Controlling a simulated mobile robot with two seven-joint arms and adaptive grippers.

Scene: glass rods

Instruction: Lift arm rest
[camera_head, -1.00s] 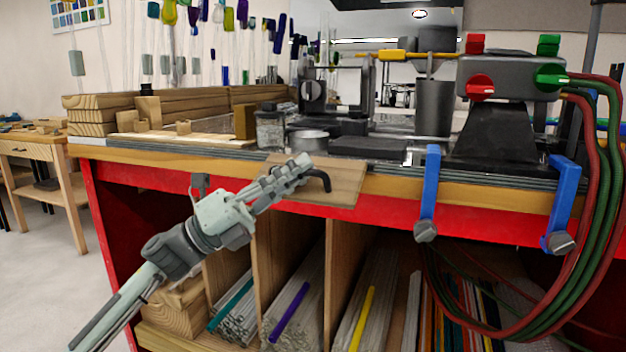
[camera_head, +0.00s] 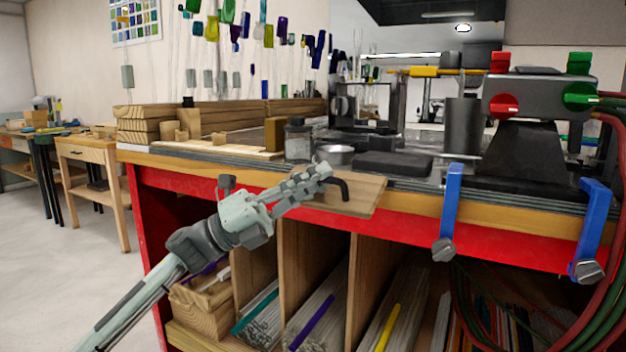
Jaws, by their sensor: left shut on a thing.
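The arm rest appears to be the flat wooden board (camera_head: 366,196) at the front edge of the workbench, tilted down over the red front. A black curved handle (camera_head: 344,187) shows against it. My left gripper (camera_head: 325,173) reaches in from the lower left, in front of the board, and is shut at the handle. The fingers hide part of the handle and the board's left side, so the exact grip is hard to see. My right gripper is not in view.
The workbench (camera_head: 420,203) carries a glass jar (camera_head: 298,141), a metal dish (camera_head: 335,154) and a torch (camera_head: 540,100). Blue clamps (camera_head: 449,205) stick out at the front right. Rods fill the shelf compartments below. Open floor (camera_head: 60,270) lies to the left.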

